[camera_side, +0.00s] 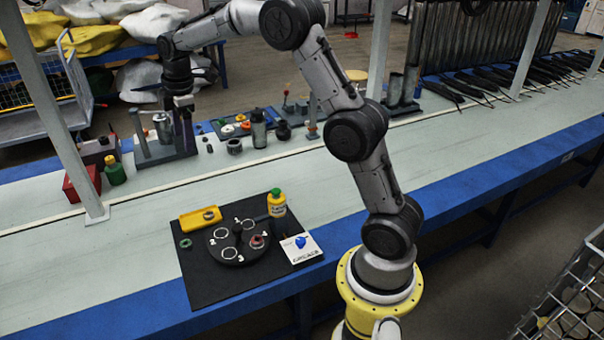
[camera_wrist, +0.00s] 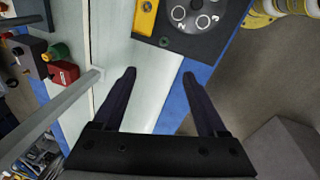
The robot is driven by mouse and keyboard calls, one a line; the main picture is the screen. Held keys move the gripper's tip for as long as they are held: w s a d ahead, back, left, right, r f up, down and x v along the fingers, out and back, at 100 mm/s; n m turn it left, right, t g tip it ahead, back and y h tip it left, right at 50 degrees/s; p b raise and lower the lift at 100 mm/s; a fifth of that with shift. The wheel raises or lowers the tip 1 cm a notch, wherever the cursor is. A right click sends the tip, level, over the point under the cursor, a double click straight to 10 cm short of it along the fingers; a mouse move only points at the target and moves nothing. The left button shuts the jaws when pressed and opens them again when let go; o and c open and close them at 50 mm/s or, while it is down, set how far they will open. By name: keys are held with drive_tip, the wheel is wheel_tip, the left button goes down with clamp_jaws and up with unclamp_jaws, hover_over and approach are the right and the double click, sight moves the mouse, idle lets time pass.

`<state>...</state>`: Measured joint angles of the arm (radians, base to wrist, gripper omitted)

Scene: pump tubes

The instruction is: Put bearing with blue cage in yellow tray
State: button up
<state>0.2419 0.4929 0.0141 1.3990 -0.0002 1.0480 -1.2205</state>
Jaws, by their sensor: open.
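The yellow tray (camera_side: 187,222) lies on the black mat, and a small dark ring-shaped part (camera_side: 209,214) sits in it. The tray also shows at the top of the wrist view (camera_wrist: 144,22). A round black plate (camera_side: 236,259) with white numbered circles is beside the tray. A reddish ring-shaped part (camera_side: 257,241) sits on one circle. I cannot make out a blue cage on any bearing. My gripper is open and empty in the wrist view (camera_wrist: 159,75), high above the bench and away from the tray. Its fingers are hard to make out in the side view.
A green ring (camera_side: 185,243) lies left of the plate. A yellow bottle (camera_side: 277,205) and a white card with a blue mark (camera_side: 301,247) are at its right. A press-like stand (camera_side: 165,147), a red box (camera_side: 82,184) and a post (camera_side: 55,110) stand at the left.

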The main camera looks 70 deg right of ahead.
drive_tip(key=s+a+r+m+t, duration=0.1)
drive_tip(key=s+a+r+m, duration=0.15)
drive_tip(key=s+r, duration=0.2)
drive_tip(key=s+a+r+m, duration=0.1)
drive_tip(key=s+a+r, duration=0.2)
drive_tip(key=s, duration=0.2)
drive_tip(key=s+a+f+m+t, duration=0.1)
drive_tip(key=s+a+m, duration=0.2)
drive_tip(key=s, duration=0.9)
drive_tip(key=s+a+f+m+t, duration=0.1)
drive_tip(key=s+a+m, duration=0.3)
drive_tip(key=s, duration=0.9)
drive_tip(key=shift+s+f+m+y, duration=0.15)
drive_tip(key=shift+f+m+y, duration=0.2)
drive_tip(key=shift+f, duration=0.1)
